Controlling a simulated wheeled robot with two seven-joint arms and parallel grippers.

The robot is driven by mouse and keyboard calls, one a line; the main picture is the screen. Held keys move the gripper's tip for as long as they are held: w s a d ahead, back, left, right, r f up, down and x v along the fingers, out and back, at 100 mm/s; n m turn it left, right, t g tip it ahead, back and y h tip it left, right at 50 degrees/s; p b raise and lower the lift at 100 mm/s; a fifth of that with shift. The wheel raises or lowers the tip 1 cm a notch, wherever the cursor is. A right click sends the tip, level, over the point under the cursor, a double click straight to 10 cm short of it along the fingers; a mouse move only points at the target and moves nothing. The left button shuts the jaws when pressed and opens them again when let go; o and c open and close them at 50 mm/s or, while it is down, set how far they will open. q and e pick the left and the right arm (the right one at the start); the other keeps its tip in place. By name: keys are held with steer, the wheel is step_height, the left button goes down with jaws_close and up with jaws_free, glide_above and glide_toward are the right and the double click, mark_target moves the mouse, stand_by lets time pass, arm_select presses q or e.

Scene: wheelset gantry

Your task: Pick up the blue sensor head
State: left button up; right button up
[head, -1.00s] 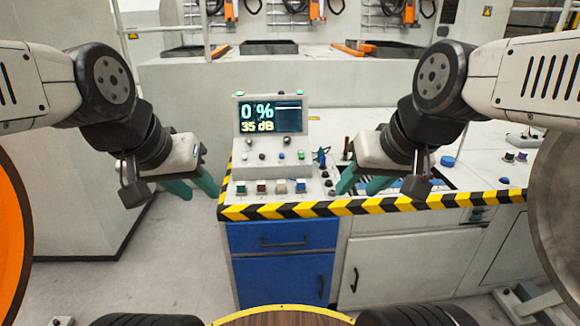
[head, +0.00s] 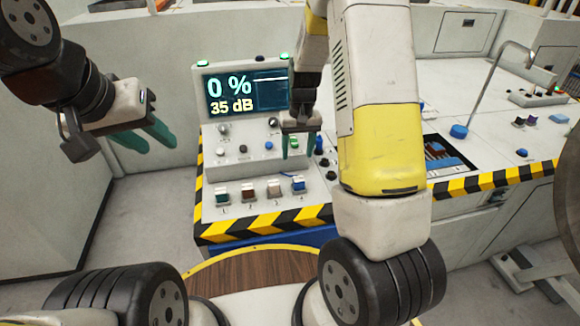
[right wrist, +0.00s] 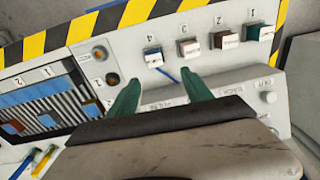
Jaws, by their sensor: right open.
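The blue sensor head (head: 298,184) is the rightmost of a row of small coloured blocks on the front of the console. In the right wrist view the blue sensor head (right wrist: 153,57) sits at the mark 4, with a thin blue cable by it. My right gripper (head: 300,146) is open and empty above the console, behind the row in the head view. In the right wrist view its teal fingertips (right wrist: 158,82) are apart, with the blue head just past them, not between them. My left gripper (head: 158,134) is open and empty, left of the console.
Green (head: 222,196), dark red (head: 248,193) and pale (head: 273,190) blocks stand left of the blue one. A display (head: 246,93) rises behind. A slotted tray (right wrist: 40,110) lies beside the row. Striped edging (head: 270,223) borders the console.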

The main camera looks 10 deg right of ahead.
mark_target(299, 178)
steer(key=shift+g+h, duration=0.3)
steer(key=f, duration=1.2)
steer(key=shift+d+f, duration=0.25)
steer(key=shift+d, duration=0.05)
jaws_close()
